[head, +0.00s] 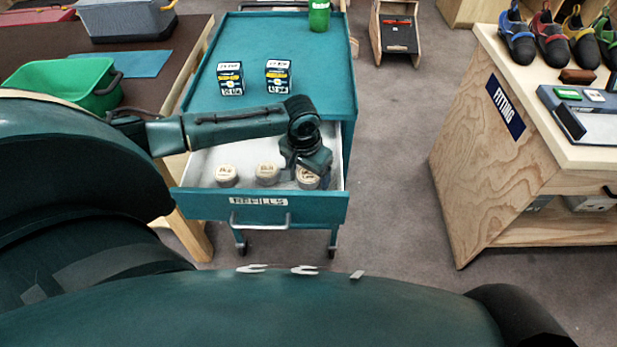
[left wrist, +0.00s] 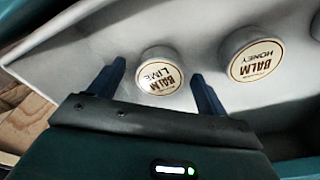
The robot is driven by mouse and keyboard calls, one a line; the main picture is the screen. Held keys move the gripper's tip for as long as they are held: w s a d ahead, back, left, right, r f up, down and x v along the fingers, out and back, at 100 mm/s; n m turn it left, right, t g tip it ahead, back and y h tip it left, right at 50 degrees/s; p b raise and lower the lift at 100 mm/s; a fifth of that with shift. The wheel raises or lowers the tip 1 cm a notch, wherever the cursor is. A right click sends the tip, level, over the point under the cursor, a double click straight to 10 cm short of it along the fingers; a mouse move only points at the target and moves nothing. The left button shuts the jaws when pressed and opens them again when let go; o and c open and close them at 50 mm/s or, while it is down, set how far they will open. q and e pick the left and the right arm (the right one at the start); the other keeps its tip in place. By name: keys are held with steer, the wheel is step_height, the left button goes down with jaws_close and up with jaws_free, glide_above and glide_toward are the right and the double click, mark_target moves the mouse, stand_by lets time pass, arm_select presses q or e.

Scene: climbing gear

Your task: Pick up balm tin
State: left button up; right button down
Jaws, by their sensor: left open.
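Three round balm tins with pale lids stand in a row in the open drawer (head: 200,172) marked REFILLS. In the head view they are the left tin (head: 226,175), the middle tin (head: 267,173) and the right tin (head: 307,180). My left gripper (head: 308,168) is above the right tin and partly hides it. In the left wrist view my open left gripper (left wrist: 160,76) has the BALM LIME tin (left wrist: 160,72) between its fingers, with visible gaps on both sides. The BALM HONEY tin (left wrist: 252,60) stands to its right, and a third tin (left wrist: 315,27) is cut off at the edge. My right gripper is out of view.
Two small dark blue and white boxes (head: 230,78) (head: 278,76) and a green cup (head: 319,15) stand on the teal cart top (head: 255,40). A brown table with a green bin (head: 65,82) is at left. A wooden FITTING counter (head: 500,150) with shoes is at right. Grey floor lies between.

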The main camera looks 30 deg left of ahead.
arm_select(q)
steer(key=shift+c, duration=0.6)
steer(key=c, duration=1)
steer(key=shift+o, duration=0.2)
